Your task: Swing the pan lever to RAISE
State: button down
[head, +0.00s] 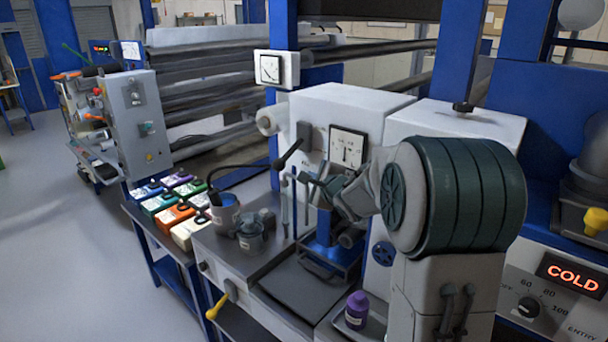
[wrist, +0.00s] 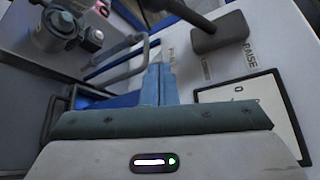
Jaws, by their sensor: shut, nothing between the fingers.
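The pan lever (head: 290,154) is a dark bar on the front of the white machine housing, left of a square dial gauge (head: 347,147). In the wrist view the lever (wrist: 220,33) shows a thick dark rounded piece, with a thinner rod running to the upper left. The word RAISE (wrist: 250,54) is printed on the panel just right of it. My gripper (head: 314,186) is below the lever and gauge. In the wrist view my gripper (wrist: 159,74) has its blue-grey fingers together, empty and apart from the lever. The lever's full swing path is not clear.
Cups (head: 224,212) and a dark pot stand left of my gripper. Coloured boxes (head: 174,217) line a bench at left. Open floor lies farther left.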

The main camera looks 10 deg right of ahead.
aim_at(287, 155)
jog(key=w+a+p, duration=0.1)
jog(key=w+a, duration=0.3)
jog(key=w, duration=0.3)
jog(key=shift+w+a+f+p, duration=0.2)
jog(key=shift+a+p, duration=0.05)
jog(key=shift+p, duration=0.1)
jog(key=shift+a, duration=0.1)
